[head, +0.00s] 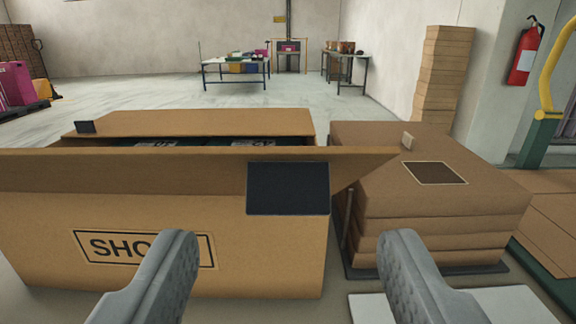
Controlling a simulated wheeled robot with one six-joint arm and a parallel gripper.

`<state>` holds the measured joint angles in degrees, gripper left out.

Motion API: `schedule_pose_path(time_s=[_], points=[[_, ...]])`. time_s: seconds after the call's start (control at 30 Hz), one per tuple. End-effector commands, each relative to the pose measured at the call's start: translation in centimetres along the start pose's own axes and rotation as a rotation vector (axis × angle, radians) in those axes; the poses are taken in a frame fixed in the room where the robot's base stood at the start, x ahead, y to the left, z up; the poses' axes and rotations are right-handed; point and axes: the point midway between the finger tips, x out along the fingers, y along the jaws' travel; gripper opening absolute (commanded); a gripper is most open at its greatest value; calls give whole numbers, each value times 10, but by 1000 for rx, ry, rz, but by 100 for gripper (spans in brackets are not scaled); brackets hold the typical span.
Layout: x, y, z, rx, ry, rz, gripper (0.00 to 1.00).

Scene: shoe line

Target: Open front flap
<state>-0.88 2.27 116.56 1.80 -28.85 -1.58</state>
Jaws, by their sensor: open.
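A large open cardboard box (180,235) with a partly hidden "SHO…" label stands in front of me on the left. Its front flap (140,172) is a wide board along the near top edge, raised and seen at a shallow angle; I cannot tell its exact tilt. A dark rectangular tab (288,188) sits on the flap's right part. My gripper (288,245) is open and empty, its two grey fingers spread apart below the tab. The fingers are in front of the box, and the left one covers part of the label. No contact with the flap shows.
The far flap (200,122) bears a small dark tab (85,127); dark contents show between the flaps. Stacked flat cartons (440,200) stand close on the right. A tall carton stack (445,75), a fire extinguisher (523,55) and tables (235,75) are farther back. Open floor lies beyond.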

Motion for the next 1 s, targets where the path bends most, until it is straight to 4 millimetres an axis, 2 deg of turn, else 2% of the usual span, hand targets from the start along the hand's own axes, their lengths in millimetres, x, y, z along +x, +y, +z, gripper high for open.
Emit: schedule_pose_path(time_s=[0.1,0.3,0.7,1.0], points=[[16,0,1,0,-1,0,58],[33,0,1,0,-1,0,58],[38,0,0,0,0,0,58],[38,0,0,0,0,0,0]])
